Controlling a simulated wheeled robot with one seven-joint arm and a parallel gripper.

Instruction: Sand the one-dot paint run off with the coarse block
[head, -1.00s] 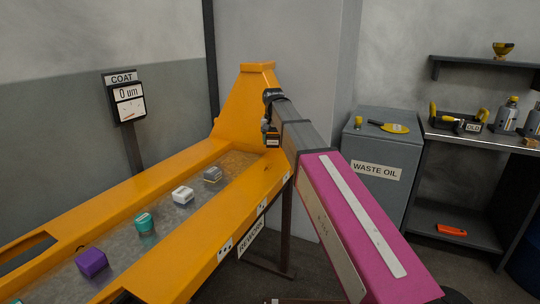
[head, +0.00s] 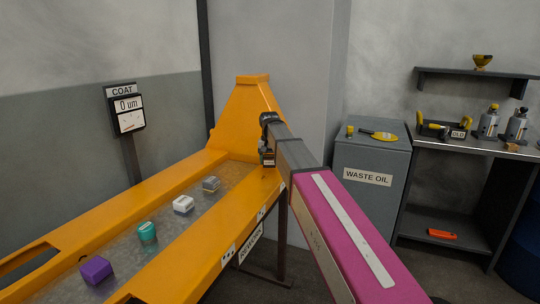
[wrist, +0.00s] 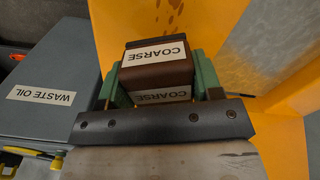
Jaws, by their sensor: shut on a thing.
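My gripper (wrist: 160,72) is shut on the coarse block (wrist: 158,75), a dark brown block with white COARSE labels, held between green fingers in the wrist view. In the head view my gripper (head: 267,157) is small and dark, over the far end of the orange fork frame (head: 150,200), near its upright end. I cannot tell whether the block touches the frame. White plates with dark dots (head: 228,254) are on the frame's near side; the dot counts are too small to read surely. I cannot make out the one-dot paint run.
Purple (head: 96,270), teal (head: 147,231), white (head: 183,204) and grey (head: 211,184) blocks lie in the frame's grey channel. A COAT gauge (head: 127,110) reads 0 um. A WASTE OIL cabinet (head: 370,155) and a bench (head: 470,145) stand right.

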